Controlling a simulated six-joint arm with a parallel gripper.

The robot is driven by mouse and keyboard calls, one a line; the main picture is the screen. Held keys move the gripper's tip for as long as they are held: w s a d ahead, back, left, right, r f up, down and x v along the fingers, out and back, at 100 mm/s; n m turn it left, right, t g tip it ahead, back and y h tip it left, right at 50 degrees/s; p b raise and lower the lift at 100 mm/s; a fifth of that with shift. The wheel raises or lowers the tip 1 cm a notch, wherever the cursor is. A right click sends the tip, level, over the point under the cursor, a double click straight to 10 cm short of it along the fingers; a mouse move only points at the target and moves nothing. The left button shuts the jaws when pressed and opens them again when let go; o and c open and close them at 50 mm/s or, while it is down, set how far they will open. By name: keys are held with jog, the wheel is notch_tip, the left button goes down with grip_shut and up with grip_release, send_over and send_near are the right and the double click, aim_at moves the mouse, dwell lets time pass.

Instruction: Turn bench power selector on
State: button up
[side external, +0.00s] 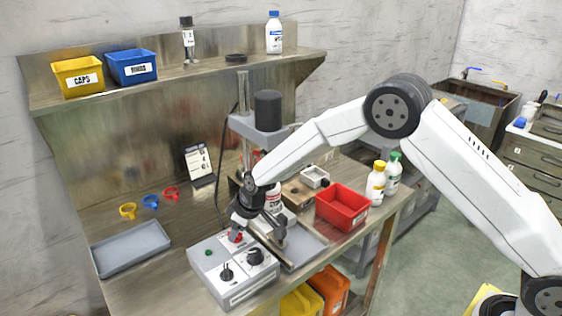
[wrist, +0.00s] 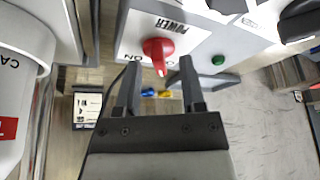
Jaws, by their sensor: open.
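The bench power selector is a red knob (wrist: 157,48) on a light panel, beside the printed word POWER, in the wrist view. Its pale-tipped pointer faces down the picture, toward my gripper. The red knob (side external: 237,236) also shows on the grey control box (side external: 238,296) in the side view, close below my gripper (side external: 259,232). My gripper (wrist: 159,68) is open and empty. Its two fingers stand apart on either side of the knob's lower end; I cannot tell whether either touches it.
A green button (wrist: 218,60) and black knobs (side external: 255,257) share the panel. A stand with a black motor (side external: 268,110) rises behind my gripper. A red bin (side external: 342,207) is at right, a grey tray (side external: 131,248) at left. A white bottle (wrist: 22,75) is close at left.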

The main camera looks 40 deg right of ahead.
jog(key=shift+w+f, duration=0.1)
jog(key=shift+f, duration=0.1)
grip_shut()
jog(key=shift+a+m, duration=0.1)
jog(key=shift+m, duration=0.5)
jog(key=shift+a+m+h, duration=0.1)
jog(key=shift+m+h, duration=1)
jog(key=shift+m, duration=1.2)
jog(key=shift+a+m+h, duration=0.1)
jog(key=shift+m+h, duration=0.45)
jog(key=shift+m, duration=1)
jog(key=shift+a+m+h, duration=0.1)
jog(key=shift+m+h, duration=0.45)
jog(key=shift+m, duration=1)
jog(key=shift+f, duration=0.1)
